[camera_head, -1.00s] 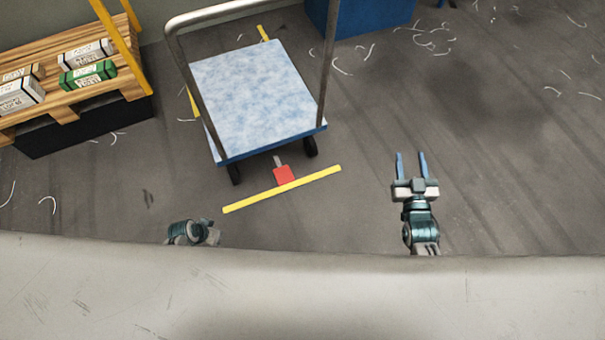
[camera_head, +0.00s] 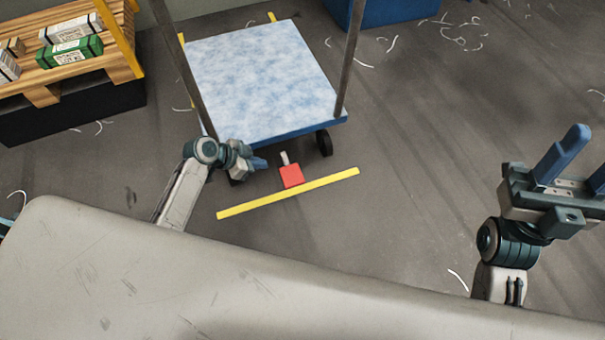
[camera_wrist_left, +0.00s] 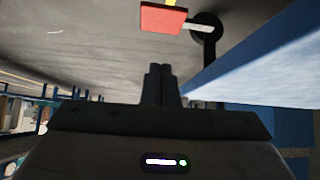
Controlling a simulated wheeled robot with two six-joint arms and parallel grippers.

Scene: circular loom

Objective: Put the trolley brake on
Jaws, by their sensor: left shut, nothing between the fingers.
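The trolley (camera_head: 262,80) has a mottled light-blue deck with a blue edge and a grey metal handle. Its red brake pedal (camera_head: 291,176) sticks out at the near edge on a short pale lever, just above the floor. In the left wrist view the red pedal (camera_wrist_left: 163,18) is at the top, with its pale lever beside a dark wheel. My left gripper (camera_head: 260,163) is shut and empty, beside the near edge of the deck, left of the pedal and apart from it. Its closed fingers (camera_wrist_left: 160,84) also show in the left wrist view. My right gripper (camera_head: 578,165) is open and empty at the right.
A yellow floor line (camera_head: 290,194) runs just in front of the pedal. A wooden pallet rack (camera_head: 120,66) with boxes and a yellow post stands at the left. A blue bin (camera_head: 385,10) is at the back. The floor at right is clear apart from thread scraps.

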